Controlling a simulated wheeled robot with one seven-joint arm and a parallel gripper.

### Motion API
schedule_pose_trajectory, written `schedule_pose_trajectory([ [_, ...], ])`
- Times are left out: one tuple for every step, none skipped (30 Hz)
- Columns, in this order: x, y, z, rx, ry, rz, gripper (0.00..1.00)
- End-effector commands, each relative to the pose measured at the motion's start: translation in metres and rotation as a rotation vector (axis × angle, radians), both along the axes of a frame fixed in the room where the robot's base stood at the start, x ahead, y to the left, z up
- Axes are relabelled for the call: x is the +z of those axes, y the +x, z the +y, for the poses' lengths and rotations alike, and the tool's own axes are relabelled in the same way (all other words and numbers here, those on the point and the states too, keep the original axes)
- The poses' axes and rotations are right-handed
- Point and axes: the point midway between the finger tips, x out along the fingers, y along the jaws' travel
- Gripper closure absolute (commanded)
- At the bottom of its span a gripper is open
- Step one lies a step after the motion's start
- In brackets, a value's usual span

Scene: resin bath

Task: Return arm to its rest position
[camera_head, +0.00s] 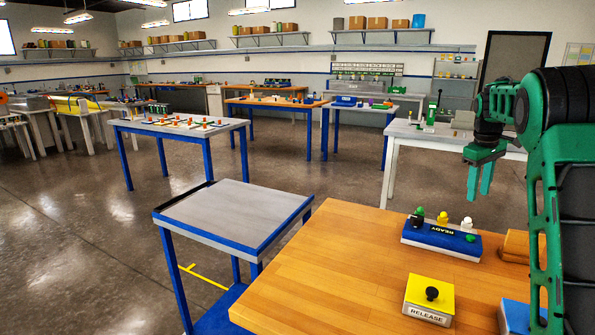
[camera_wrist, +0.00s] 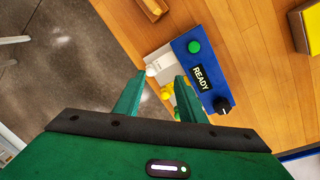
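My gripper (camera_head: 480,180) hangs from my green and black arm at the right of the head view, above the wooden table, with its fingers pointing down. In the wrist view my gripper (camera_wrist: 155,97) shows two green fingers set apart with nothing held between them. Beyond the fingers lies a blue box (camera_wrist: 205,70) with a READY display, a green button and a black knob. The blue box also shows in the head view (camera_head: 428,238), below my gripper and apart from it.
The wooden table (camera_head: 330,265) carries a yellow RELEASE box (camera_head: 429,297) with a black knob, and a blue item (camera_head: 515,316) by my arm. A grey-topped blue cart (camera_head: 235,212) stands left of the table. Open floor (camera_head: 70,235) lies farther left. Workbenches stand behind.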

Motion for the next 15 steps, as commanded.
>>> schedule_pose_trajectory([
  [0.008, -0.020, 0.005, -0.041, 0.013, -0.008, 0.63],
  [0.010, -0.031, 0.008, -0.069, 0.022, -0.010, 0.63],
  [0.013, -0.047, 0.013, -0.103, 0.032, -0.012, 0.63],
  [0.015, -0.058, 0.016, -0.129, 0.039, -0.014, 0.63],
  [0.017, -0.070, 0.020, -0.156, 0.047, -0.016, 0.63],
  [0.018, -0.085, 0.025, -0.190, 0.057, -0.018, 0.63],
  [0.019, -0.097, 0.029, -0.214, 0.064, -0.020, 0.63],
  [0.020, -0.109, 0.033, -0.240, 0.072, -0.021, 0.63],
  [0.021, -0.125, 0.038, -0.273, 0.080, -0.022, 0.63],
  [0.021, -0.137, 0.043, -0.298, 0.087, -0.022, 0.63],
  [0.021, -0.150, 0.047, -0.321, 0.094, -0.023, 0.63],
  [0.019, -0.166, 0.053, -0.354, 0.102, -0.023, 0.63],
  [0.018, -0.179, 0.057, -0.379, 0.108, -0.023, 0.63],
  [0.017, -0.191, 0.062, -0.402, 0.114, -0.023, 0.63],
  [0.015, -0.208, 0.068, -0.433, 0.122, -0.023, 0.63],
])
